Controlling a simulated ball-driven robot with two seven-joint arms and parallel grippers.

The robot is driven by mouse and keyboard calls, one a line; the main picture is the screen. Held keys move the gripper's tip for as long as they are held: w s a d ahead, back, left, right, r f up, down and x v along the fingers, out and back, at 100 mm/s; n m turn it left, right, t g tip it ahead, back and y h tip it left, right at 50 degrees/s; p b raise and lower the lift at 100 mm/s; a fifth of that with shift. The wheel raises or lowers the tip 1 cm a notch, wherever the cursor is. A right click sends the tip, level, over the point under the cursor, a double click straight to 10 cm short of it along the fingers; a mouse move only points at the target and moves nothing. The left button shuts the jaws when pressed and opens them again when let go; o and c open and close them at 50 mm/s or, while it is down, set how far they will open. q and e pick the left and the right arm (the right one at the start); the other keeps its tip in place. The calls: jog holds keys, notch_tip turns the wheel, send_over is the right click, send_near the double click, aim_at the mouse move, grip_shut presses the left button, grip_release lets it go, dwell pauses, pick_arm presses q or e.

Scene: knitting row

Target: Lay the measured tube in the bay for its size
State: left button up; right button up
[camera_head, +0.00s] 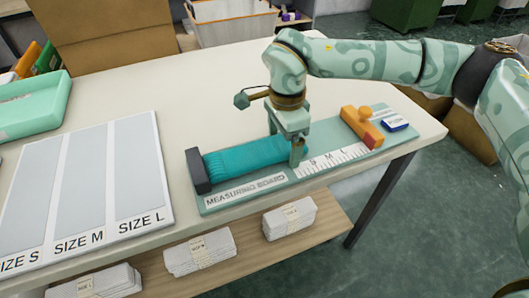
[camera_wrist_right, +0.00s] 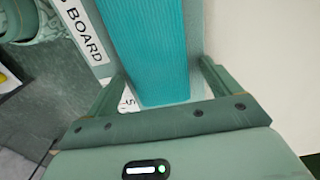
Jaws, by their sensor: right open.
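A teal knitted tube (camera_head: 245,160) lies flat on the measuring board (camera_head: 240,196), one end by the dark end stop (camera_head: 198,171). Its other end is near the S of the scale, partly hidden by my right gripper (camera_head: 286,146). The gripper is open, with its fingers on either side of the tube near that end. In the right wrist view the tube (camera_wrist_right: 150,45) runs between the open fingers. The bay panel (camera_head: 100,148) lies to the left, with pale strips labelled SIZE S, SIZE M and SIZE L (camera_head: 137,180). The visible bays are empty. My left gripper is not in view.
An orange slider (camera_head: 357,124) with a knob sits on the board's right part, beside a blue and white block (camera_head: 395,122). A green tray (camera_head: 30,105) is at the back left. Banded white bundles (camera_head: 290,217) lie on the lower shelf. The table behind the board is clear.

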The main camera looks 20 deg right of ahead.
jog(key=shift+s+r, duration=0.1)
jog(key=shift+r, duration=0.05)
jog(key=c, duration=1.1)
jog(key=shift+r, duration=0.1)
